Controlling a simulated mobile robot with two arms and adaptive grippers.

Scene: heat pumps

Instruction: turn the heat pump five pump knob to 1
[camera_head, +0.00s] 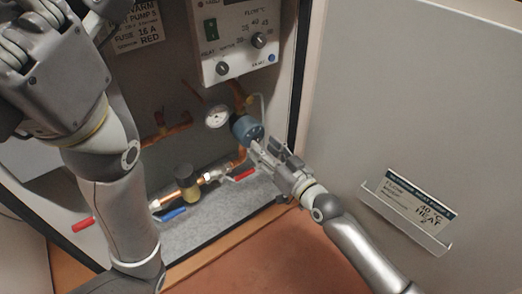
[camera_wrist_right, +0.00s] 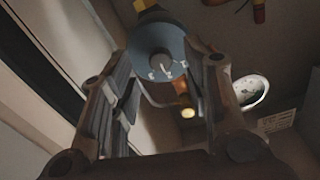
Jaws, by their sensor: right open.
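The pump knob is on the front of a round blue-grey pump (camera_head: 246,129) inside the open cabinet. The knob's setting is too small to read. My left arm (camera_head: 118,190) comes up at the left; its hand (camera_head: 55,65) is raised near the camera, and its fingertips are not clear.
A white control box (camera_head: 237,40) with dials hangs above the pump. A round gauge (camera_head: 217,117) sits left of the pump. Copper pipes with red (camera_head: 238,175) and blue (camera_head: 172,214) levers run below. The open door (camera_head: 420,90) with a card holder (camera_head: 408,215) stands at right.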

